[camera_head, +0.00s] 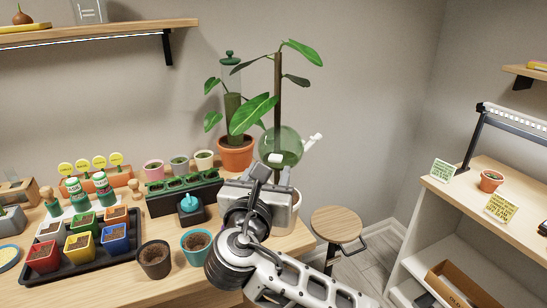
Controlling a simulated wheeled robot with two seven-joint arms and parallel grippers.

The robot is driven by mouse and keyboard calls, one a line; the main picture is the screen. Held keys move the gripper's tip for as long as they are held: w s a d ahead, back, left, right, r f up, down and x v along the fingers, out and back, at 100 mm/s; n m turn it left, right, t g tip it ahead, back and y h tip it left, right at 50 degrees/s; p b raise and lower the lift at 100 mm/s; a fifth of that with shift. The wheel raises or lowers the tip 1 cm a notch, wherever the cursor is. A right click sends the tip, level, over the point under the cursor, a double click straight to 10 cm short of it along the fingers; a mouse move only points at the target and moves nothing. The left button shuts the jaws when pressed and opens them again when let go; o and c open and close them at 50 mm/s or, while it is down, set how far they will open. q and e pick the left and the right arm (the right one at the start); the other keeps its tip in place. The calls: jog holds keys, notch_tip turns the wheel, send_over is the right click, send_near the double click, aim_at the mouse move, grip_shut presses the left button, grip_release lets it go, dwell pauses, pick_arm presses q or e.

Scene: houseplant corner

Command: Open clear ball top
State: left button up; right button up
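The clear ball (284,138) is a round, green-tinted, see-through globe in front of the potted plants. A white stub (312,141) sticks out at its upper right, and a small white patch (276,158) shows at its lower part. I cannot tell which of these is its top. My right gripper (272,171) is just below and in front of the ball, with its fingers pointing up toward it. The fingers look apart with nothing clearly between them. I cannot tell whether they touch the ball. The ball's underside is hidden by the gripper. My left gripper is not in view.
A black seedling tray (184,192), coloured pots and brown pots (154,260) crowd the table to the left. A stool (337,224) and a shelf unit (455,195) stand to the right.

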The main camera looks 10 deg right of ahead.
aim_at(274, 159)
jog(key=x, duration=0.5)
jog(key=shift+w+d, duration=0.1)
jog(key=shift+w, duration=0.05)
grip_shut()
